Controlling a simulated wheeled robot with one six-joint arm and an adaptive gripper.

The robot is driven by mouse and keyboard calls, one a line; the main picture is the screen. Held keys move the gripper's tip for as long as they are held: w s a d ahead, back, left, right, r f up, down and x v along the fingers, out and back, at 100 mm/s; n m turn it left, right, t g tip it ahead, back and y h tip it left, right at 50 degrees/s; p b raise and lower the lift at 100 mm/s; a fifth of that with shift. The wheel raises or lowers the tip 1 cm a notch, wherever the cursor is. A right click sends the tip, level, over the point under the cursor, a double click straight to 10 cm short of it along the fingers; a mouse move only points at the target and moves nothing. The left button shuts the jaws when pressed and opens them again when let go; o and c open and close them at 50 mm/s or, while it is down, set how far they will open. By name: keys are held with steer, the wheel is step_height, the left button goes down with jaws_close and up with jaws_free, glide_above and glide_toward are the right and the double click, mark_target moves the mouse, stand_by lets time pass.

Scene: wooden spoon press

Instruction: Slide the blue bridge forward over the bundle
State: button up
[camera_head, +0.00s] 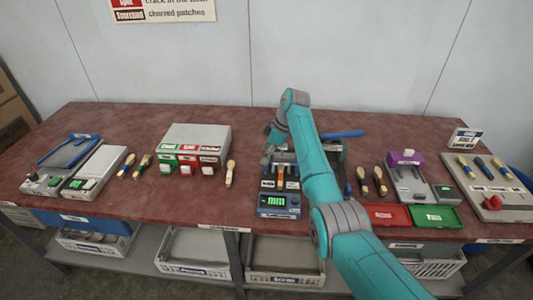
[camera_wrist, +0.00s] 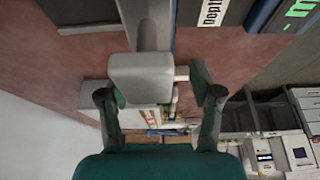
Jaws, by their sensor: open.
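A blue frame-like part (camera_head: 70,150), which looks like the bridge, sits on a grey fixture at the far left of the table. I cannot make out a bundle under it. My gripper (camera_head: 268,152) is far to its right, at the press in the middle of the table. In the wrist view my gripper (camera_wrist: 160,108) is open. A grey block (camera_wrist: 142,78) shows between and beyond its fingers; I cannot tell whether they touch it. The press's blue display unit (camera_head: 279,203) has a green readout. My arm hides part of the press.
A grey box with coloured fronts (camera_head: 196,138) and loose spoons (camera_head: 126,166) stand between the blue part and the press. Red (camera_head: 388,215) and green (camera_head: 435,216) trays, a purple-topped fixture (camera_head: 406,158) and a spoon board (camera_head: 490,185) are at right.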

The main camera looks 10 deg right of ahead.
steer(key=shift+r, duration=0.1)
steer(key=v, duration=1)
steer(key=shift+d+r, duration=0.1)
steer(key=shift+r, duration=0.15)
steer(key=shift+s+d+r, duration=0.1)
steer(key=shift+d+r, duration=0.1)
steer(key=shift+r, duration=0.4)
